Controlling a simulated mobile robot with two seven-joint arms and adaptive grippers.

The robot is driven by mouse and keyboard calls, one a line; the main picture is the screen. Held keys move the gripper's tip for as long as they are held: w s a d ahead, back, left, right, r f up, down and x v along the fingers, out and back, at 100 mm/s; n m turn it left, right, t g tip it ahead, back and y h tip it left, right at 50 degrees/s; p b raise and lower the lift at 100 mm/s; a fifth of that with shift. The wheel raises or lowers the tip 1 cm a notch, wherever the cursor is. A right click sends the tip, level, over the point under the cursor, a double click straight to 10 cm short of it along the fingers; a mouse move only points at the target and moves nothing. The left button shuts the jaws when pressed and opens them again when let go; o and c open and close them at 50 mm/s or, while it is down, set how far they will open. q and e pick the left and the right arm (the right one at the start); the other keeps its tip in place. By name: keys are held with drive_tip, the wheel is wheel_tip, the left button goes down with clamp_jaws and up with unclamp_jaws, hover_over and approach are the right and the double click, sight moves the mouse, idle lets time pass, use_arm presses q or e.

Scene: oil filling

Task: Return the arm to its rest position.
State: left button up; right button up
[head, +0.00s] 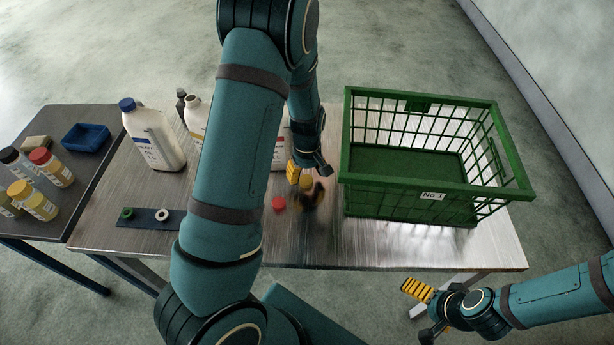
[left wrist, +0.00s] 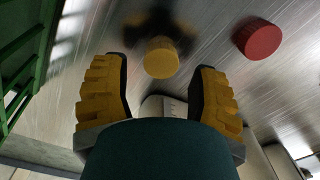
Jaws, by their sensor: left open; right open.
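My left gripper (head: 306,172) is low over the middle of the steel table, just left of the green crate. In the left wrist view its yellow-padded fingers (left wrist: 162,80) are apart, with nothing clamped between them. A yellow cap (left wrist: 161,57) lies on the table just beyond the fingertips. A red cap (left wrist: 257,38) lies beside it, and also shows in the head view (head: 279,204). My left arm crosses the head view and hides part of the table. My right gripper (head: 424,309) is open and empty, off the table's front edge at lower right.
The green crate (head: 436,185) stands close on the right. A blue-capped white bottle (head: 152,138) and an uncapped bottle (head: 196,115) stand left of my arm. A dark strip with rings (head: 145,218) lies in front. A side table holds small bottles (head: 50,165) and a blue tray (head: 86,137).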

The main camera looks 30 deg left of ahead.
use_arm(q)
wheel_tip(320, 180, up, 9)
drive_tip(key=p, duration=0.2)
drive_tip(key=shift+r, duration=0.15)
